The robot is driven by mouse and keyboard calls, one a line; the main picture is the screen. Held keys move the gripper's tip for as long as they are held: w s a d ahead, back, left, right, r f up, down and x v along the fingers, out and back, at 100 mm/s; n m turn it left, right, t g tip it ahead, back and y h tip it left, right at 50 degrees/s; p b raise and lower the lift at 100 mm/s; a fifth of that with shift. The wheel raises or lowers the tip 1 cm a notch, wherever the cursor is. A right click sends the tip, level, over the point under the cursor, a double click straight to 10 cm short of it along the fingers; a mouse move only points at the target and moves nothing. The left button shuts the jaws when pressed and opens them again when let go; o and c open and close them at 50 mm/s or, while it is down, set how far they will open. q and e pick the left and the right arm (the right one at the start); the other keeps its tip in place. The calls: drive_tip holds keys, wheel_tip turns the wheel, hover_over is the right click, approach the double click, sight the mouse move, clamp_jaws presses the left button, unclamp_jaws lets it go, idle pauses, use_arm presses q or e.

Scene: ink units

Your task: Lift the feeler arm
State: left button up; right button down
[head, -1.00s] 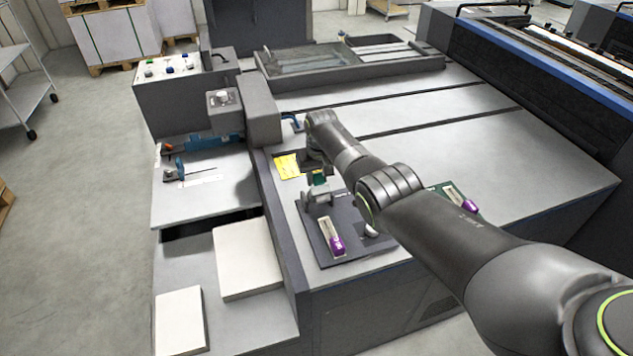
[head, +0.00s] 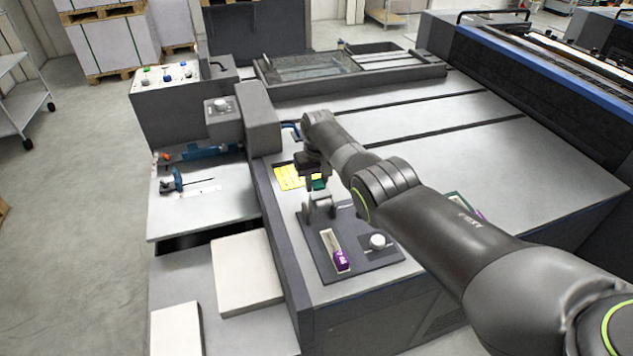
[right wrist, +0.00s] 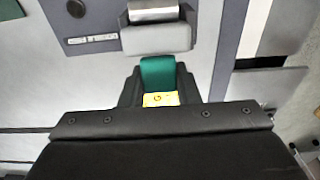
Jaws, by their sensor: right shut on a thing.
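The feeler arm shows as a green tab (right wrist: 158,74) between my right fingers in the right wrist view. It also shows in the head view (head: 318,184), just above a grey bracket (head: 320,207) on a dark plate (head: 313,236). My right gripper (head: 314,178) comes down from above and is shut on the green tab. In the right wrist view the gripper (right wrist: 158,90) sits close to a grey block (right wrist: 155,39) with a shiny metal roller (right wrist: 153,11). Whether the tab is raised from its rest is hard to tell. My left gripper is not in view.
The plate also carries a white knob (head: 377,241) and a pale strip with a purple end (head: 341,261). A yellow label (head: 289,178) lies beside the gripper. A control box (head: 222,112) stands at the left. The wide grey table (head: 480,160) to the right is mostly clear.

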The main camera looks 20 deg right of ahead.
drive_tip(key=shift+w+r, duration=0.15)
drive_tip(key=c, duration=1.5)
unclamp_jaws()
drive_tip(key=o, duration=0.4)
drive_tip(key=shift+w+f, duration=0.15)
drive_tip(key=shift+f, duration=0.05)
drive_tip(key=shift+r+p, duration=0.35)
drive_tip(key=shift+r, duration=0.2)
drive_tip(key=r, duration=0.1)
drive_tip(key=r+p, duration=0.1)
drive_tip(key=r, duration=0.2)
drive_tip(key=shift+s+r, duration=0.25)
drive_tip(key=shift+s, duration=0.05)
drive_tip(key=r, duration=0.8)
drive_tip(key=s+r+b, duration=0.1)
drive_tip(key=r, duration=0.2)
drive_tip(key=shift+r, duration=0.4)
